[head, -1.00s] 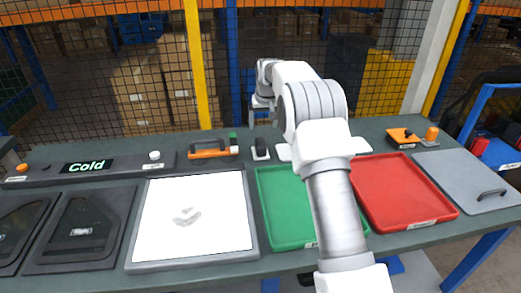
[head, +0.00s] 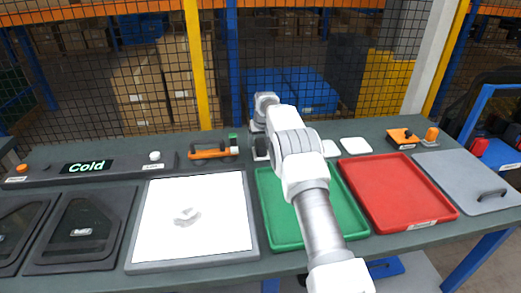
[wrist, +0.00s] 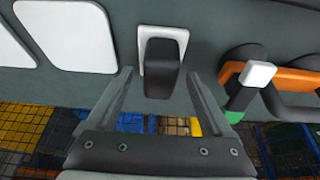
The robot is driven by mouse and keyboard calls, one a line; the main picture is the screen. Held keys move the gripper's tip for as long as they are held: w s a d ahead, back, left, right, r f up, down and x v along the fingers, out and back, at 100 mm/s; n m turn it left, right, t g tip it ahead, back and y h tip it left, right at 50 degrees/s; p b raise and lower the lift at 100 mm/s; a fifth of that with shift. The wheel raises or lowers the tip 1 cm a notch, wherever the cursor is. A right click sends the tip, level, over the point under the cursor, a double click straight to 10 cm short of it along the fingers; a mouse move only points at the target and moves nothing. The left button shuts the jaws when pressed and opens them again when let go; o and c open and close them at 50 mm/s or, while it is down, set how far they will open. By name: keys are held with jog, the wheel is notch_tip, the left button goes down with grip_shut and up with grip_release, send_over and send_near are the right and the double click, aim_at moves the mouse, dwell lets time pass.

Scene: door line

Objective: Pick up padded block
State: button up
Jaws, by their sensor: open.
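What I take for the padded block (wrist: 162,82) is a dark, rounded block standing on a small white square base in the wrist view. In the head view it is a small dark and white shape (head: 261,150) at the back of the bench, largely covered by my arm. My gripper (wrist: 160,74) is open, with one finger to each side of the dark block. The block's near end reaches between the fingertips, with a gap visible on both sides. In the head view my gripper is mostly hidden behind my own wrist.
An orange-handled tool (head: 209,151) lies close beside the block; its green and black end (wrist: 236,98) is near one finger. Two white pads (head: 355,145) lie on the other side. Green (head: 262,205) and red (head: 440,208) trays stand in front. A mesh fence rises behind the bench.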

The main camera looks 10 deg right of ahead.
jog(key=shift+x, duration=0.95)
grip_shut()
